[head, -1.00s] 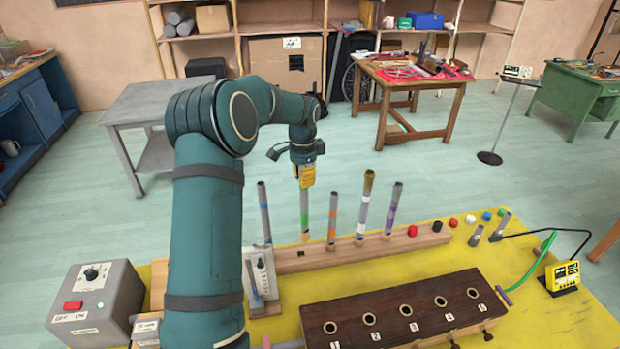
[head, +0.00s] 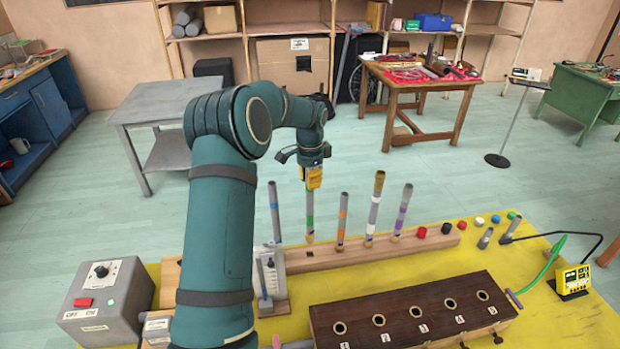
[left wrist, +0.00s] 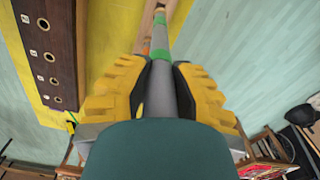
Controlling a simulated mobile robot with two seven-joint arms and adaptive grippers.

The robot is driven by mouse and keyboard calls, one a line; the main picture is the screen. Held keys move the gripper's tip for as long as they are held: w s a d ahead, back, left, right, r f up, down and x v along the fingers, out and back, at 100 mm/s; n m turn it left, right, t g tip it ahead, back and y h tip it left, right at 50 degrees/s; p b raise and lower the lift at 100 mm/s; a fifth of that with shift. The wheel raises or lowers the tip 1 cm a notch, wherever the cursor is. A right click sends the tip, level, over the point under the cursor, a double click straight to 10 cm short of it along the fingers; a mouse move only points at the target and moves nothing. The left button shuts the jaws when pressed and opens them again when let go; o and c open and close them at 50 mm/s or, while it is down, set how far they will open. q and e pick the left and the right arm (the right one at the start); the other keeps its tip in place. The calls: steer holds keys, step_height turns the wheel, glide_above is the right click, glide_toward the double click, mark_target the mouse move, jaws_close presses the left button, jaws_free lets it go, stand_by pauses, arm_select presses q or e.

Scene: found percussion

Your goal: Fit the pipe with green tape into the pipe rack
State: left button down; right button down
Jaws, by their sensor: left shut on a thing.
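My left gripper (head: 313,180) is shut on the upper part of the grey pipe with green tape (head: 309,212). The pipe hangs upright, its tan lower end seemingly just above a pale wooden bar (head: 420,246), near an empty dark socket. In the left wrist view the pipe (left wrist: 161,85) runs between the yellow-and-black fingers (left wrist: 160,88), with the green tape beyond them. The pipe rack, a dark wooden block (head: 405,312) with a row of numbered round holes, lies at the front right. The holes look empty. My right gripper is not in view.
A small upright gauge stand (head: 271,280) and grey control box (head: 100,300) are left of the rack. A yellow meter (head: 572,281) is at right.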

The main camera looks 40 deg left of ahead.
mark_target(310, 201)
arm_select(q)
steer(key=shift+f+b, duration=1.15)
steer(key=shift+f, duration=1.2)
steer(key=shift+p, duration=0.3)
steer(key=shift+f+b, duration=1)
steer(key=shift+f, duration=0.85)
steer(key=c, duration=0.9)
jaws_free()
steer(key=shift+o, duration=0.2)
steer(key=shift+r, duration=0.1)
step_height(310, 201, up, 12)
steer(key=shift+f, duration=0.1)
